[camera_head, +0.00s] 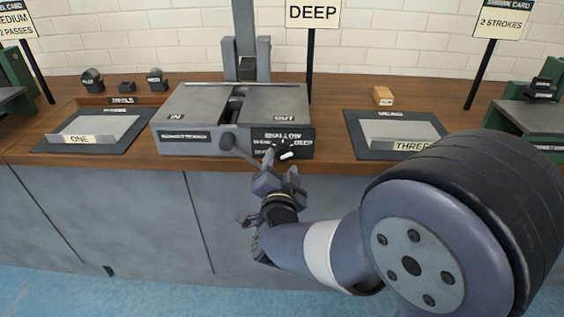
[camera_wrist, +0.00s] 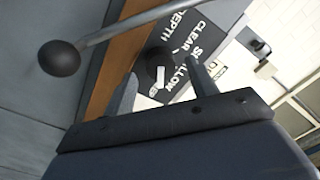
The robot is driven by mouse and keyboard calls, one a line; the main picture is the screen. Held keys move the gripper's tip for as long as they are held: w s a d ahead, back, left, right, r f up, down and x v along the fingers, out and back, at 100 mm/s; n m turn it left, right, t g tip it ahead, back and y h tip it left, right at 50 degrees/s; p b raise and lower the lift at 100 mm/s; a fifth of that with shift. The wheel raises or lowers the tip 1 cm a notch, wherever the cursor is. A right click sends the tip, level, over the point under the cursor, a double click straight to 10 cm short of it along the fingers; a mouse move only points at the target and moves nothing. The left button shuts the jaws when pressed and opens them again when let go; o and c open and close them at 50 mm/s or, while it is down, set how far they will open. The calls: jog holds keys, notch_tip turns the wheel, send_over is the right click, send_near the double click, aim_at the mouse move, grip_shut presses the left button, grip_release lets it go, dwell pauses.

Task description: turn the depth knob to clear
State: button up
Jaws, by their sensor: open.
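The depth knob (camera_head: 283,149) is dark and round with a white pointer, on the dark label panel (camera_head: 268,134) at the front right of the grey machine. In the wrist view the knob (camera_wrist: 158,60) lies between and beyond my fingertips. Its white pointer runs down the picture, seemingly towards the DEEP side; the panel also reads DEPTH, CLEAR and SHALLOW. My gripper (camera_head: 271,168) is open just in front of the panel; its fingers show in the wrist view (camera_wrist: 164,82), one on each side of the knob. Contact cannot be told.
A lever with a dark ball (camera_head: 228,141) sticks out left of the panel, close to my gripper; it also shows in the wrist view (camera_wrist: 60,58). Trays marked ONE (camera_head: 92,138) and THREE (camera_head: 398,135) flank the machine. A DEEP sign (camera_head: 313,13) stands behind.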

jog(key=shift+w, duration=1.1)
jog(key=c, duration=1)
